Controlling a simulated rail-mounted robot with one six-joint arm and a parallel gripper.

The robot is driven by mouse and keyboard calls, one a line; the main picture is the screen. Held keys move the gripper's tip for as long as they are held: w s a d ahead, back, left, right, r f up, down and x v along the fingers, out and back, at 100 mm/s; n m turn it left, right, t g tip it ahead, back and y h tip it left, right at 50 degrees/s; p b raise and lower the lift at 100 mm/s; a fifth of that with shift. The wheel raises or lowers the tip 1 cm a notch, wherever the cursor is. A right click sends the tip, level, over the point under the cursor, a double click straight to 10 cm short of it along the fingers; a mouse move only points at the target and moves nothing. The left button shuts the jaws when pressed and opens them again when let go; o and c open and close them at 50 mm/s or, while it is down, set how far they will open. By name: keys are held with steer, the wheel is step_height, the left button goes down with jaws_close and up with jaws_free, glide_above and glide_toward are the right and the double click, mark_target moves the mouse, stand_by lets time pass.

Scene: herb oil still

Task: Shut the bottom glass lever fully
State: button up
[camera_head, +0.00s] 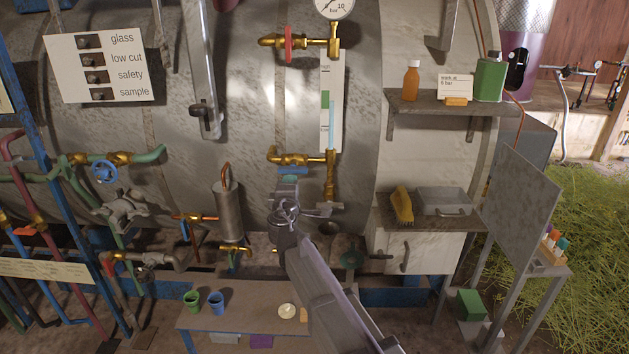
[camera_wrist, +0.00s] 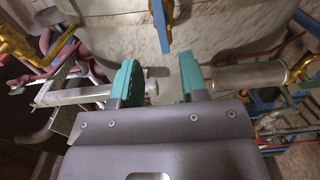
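The gauge glass (camera_head: 331,105) is mounted on the tank between two brass valves. Its bottom brass valve (camera_head: 287,158) carries the blue bottom lever (camera_head: 293,171), seen just above my gripper (camera_head: 289,181) in the head view. In the wrist view the blue lever (camera_wrist: 161,27) shows as a flat bar beyond and above the gap between my teal fingertips (camera_wrist: 158,82). My gripper is open, with nothing visible between its fingers. I see no contact with the lever. The wrist hides part of the area below the valve. The top lever (camera_head: 288,43) is red and upright.
A brass drain pipe (camera_head: 330,180) runs down just right of my gripper. A metal cylinder (camera_head: 229,211) stands to its left. A shelf (camera_head: 420,210) with a brush (camera_head: 402,205) is at right. A low bench (camera_head: 250,301) with cups lies below.

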mark_target(292, 172)
steer(key=w, duration=1.1)
steer(key=shift+a, duration=0.15)
steer(key=shift+s, duration=0.1)
jaws_close()
